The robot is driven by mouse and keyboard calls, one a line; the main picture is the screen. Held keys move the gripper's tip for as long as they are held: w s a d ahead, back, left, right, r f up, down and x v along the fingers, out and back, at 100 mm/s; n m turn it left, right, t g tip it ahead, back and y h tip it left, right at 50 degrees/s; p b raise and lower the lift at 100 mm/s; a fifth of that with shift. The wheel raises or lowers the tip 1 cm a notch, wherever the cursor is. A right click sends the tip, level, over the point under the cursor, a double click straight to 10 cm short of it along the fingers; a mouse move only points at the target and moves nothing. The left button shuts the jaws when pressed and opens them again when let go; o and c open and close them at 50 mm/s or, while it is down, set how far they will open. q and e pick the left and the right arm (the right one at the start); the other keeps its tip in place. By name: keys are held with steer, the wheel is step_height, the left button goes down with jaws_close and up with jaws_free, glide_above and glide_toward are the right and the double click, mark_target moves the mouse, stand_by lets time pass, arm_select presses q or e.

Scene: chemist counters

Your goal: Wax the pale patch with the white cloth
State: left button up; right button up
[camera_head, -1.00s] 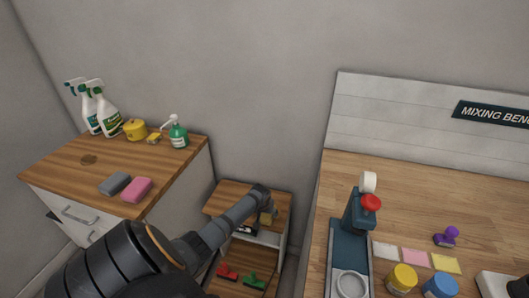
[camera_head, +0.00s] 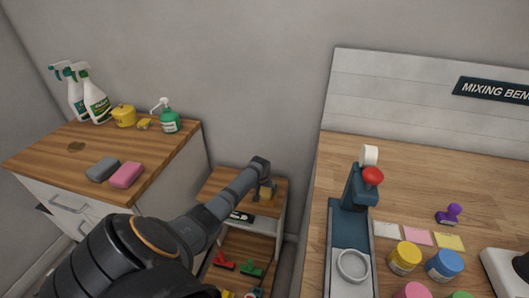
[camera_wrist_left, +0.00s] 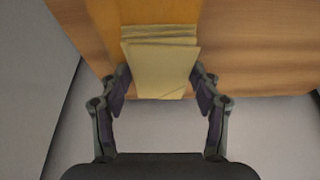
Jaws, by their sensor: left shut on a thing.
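My left gripper (camera_head: 263,192) reaches over a low wooden shelf unit between the two counters. In the left wrist view the gripper (camera_wrist_left: 160,86) has a finger on each side of a folded, layered pale yellow cloth (camera_wrist_left: 160,58) and is shut on it. In the head view this cloth (camera_head: 267,190) is a small tan shape at the fingers, partly hidden. No plainly white cloth shows. My right gripper is not in view.
Red (camera_head: 222,260) and green (camera_head: 251,268) things lie lower in the shelf unit. The mixing bench (camera_head: 430,185) stands right.

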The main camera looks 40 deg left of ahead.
arm_select(q)
steer(key=w+b, duration=0.1)
steer(key=w+a+b, duration=0.1)
steer(key=b, duration=0.1)
steer(key=shift+a+f, duration=0.1)
steer(key=shift+f, duration=0.25)
steer(key=shift+w+a+b, duration=0.15)
steer(key=shift+w+b, duration=0.2)
steer(key=shift+w+a+r, duration=0.15)
steer(key=shift+w+r, duration=0.05)
